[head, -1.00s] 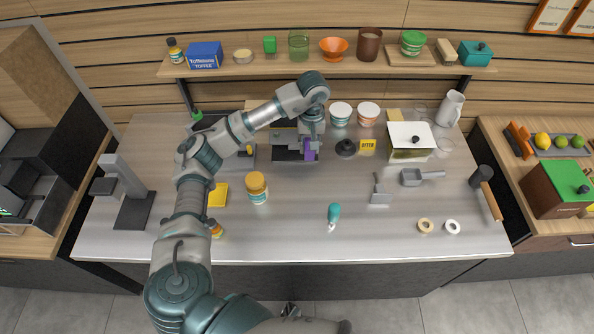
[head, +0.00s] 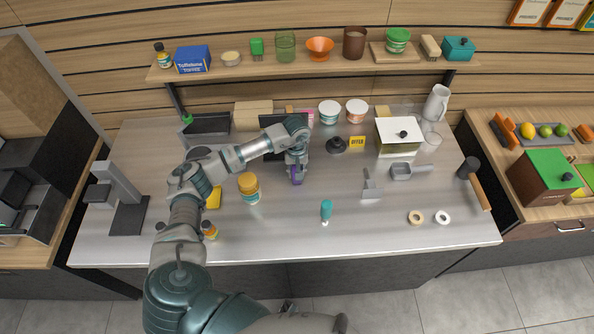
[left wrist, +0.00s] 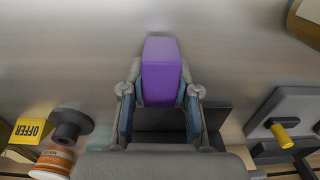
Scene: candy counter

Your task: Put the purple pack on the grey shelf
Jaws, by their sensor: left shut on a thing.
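The purple pack (head: 296,176) is held upright, or nearly so, in my left gripper (head: 297,170), over the middle of the steel counter. In the left wrist view, the purple pack (left wrist: 161,72) sits between the two fingers of my left gripper (left wrist: 160,98), which are shut on it. A dark grey flat piece, which looks like the grey shelf (head: 272,119), stands at the back of the counter, partly hidden by my left arm. The pack is in front of it and apart from it. Whether the pack touches the counter is unclear. My right gripper is not in view.
An orange-lidded jar (head: 249,187) stands left of the gripper. A black lid (head: 336,145), an OFFER sign (head: 357,142) and tubs (head: 329,112) are to its right. A turquoise-handled tool (head: 326,210) lies in front. The counter's front middle (head: 285,225) is clear.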

